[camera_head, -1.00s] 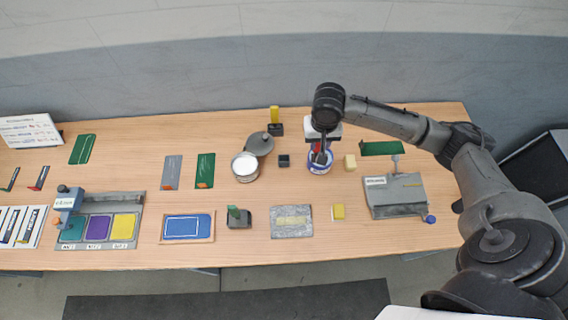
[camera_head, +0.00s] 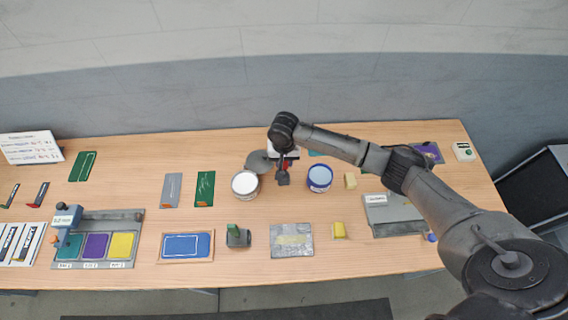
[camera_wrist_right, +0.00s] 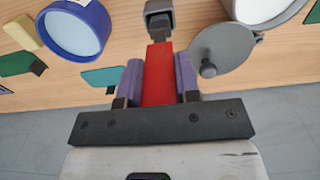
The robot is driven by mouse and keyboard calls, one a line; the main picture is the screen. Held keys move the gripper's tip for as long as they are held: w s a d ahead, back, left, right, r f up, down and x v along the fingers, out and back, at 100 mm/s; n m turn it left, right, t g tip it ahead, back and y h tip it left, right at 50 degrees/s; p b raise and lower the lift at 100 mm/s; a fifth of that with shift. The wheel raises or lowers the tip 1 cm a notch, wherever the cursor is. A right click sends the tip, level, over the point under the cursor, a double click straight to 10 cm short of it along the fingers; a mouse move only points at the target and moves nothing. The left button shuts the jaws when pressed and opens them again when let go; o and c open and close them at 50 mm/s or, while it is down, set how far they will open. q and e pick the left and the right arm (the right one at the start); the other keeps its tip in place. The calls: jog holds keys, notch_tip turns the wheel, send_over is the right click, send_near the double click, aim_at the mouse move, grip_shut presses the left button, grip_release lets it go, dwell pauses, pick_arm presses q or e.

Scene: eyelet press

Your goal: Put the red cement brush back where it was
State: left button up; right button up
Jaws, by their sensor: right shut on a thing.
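My right gripper (camera_head: 284,160) is shut on the red cement brush (camera_wrist_right: 158,75), whose red handle shows between the two fingers in the right wrist view. In the head view, the brush is mostly hidden by the gripper. My left gripper is not in view.
The white tin (camera_head: 245,184) stands left of the holder, with a grey lid (camera_head: 258,160) behind it. The blue-rimmed tin (camera_head: 319,178) stands to the right, near a yellow block (camera_head: 350,181). A grey slab (camera_head: 292,240) lies in front, with bare table between.

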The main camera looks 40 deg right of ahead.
jog(key=shift+f, duration=1.35)
jog(key=o, duration=0.9)
notch_tip(320, 180, up, 12)
jog(key=shift+r, duration=0.15)
